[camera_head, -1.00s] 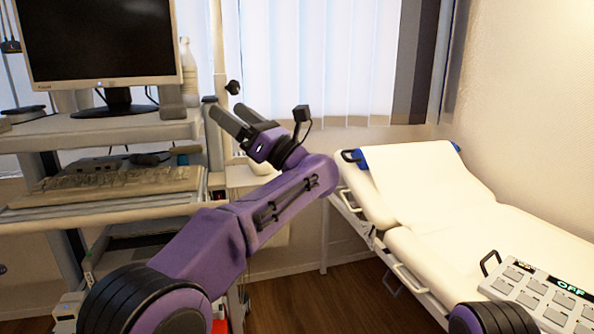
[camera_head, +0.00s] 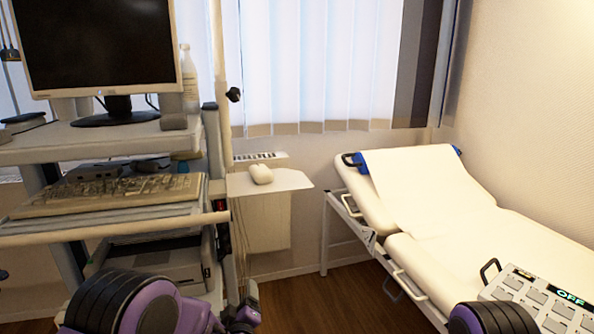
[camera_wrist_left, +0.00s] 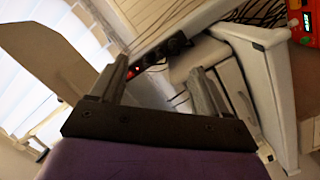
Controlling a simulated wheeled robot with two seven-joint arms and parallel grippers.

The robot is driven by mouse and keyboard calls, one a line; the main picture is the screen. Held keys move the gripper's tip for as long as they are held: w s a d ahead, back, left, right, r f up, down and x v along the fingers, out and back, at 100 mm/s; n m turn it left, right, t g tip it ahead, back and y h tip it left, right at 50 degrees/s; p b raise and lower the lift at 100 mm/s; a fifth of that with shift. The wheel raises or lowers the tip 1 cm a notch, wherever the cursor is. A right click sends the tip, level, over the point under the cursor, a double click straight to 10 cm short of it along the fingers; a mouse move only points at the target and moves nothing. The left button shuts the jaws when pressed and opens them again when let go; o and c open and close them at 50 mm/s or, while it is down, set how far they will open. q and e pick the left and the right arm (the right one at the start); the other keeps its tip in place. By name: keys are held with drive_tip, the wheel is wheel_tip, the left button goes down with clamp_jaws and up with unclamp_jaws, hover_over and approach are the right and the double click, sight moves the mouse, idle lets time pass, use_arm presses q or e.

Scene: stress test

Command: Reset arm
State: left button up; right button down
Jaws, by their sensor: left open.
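My left arm shows low in the head view, with a dark and purple part of it near the stress test trolley's foot. In the left wrist view my left gripper (camera_wrist_left: 160,85) has its two grey fingers spread apart, with nothing between them. Beyond the fingers are the trolley's pale frame, cables and a dark strip of sockets (camera_wrist_left: 172,48). My right gripper is out of view; only a purple and black part of my right arm shows at the bottom right of the head view.
The trolley carries a monitor (camera_head: 98,45) and a keyboard (camera_head: 112,194). A small side shelf (camera_head: 290,180) holds a white object (camera_head: 261,174). A white exam bed (camera_head: 470,232) stands right. A button panel with an OFF display (camera_head: 538,296) is at lower right. Wooden floor lies between.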

use_arm(q)
drive_tip(key=s+a+f+m+g+p, duration=0.1)
drive_tip(key=s+a+f+m+g, duration=0.35)
drive_tip(key=s+f, duration=0.65)
drive_tip(key=s+a+f+g+p, duration=0.1)
drive_tip(key=s+a+g, duration=0.2)
drive_tip(key=s, duration=0.8)
drive_tip(key=s+a+f+g+p, duration=0.1)
drive_tip(key=s+a+g+p, duration=0.1)
drive_tip(key=s, duration=0.9)
drive_tip(key=s+a+f+g+p, duration=0.1)
drive_tip(key=s+a+g, duration=0.3)
drive_tip(key=s, duration=0.6)
drive_tip(key=shift+s+a+f+y+p, duration=0.35)
drive_tip(key=shift+a+f, duration=0.25)
drive_tip(key=shift+a, duration=0.45)
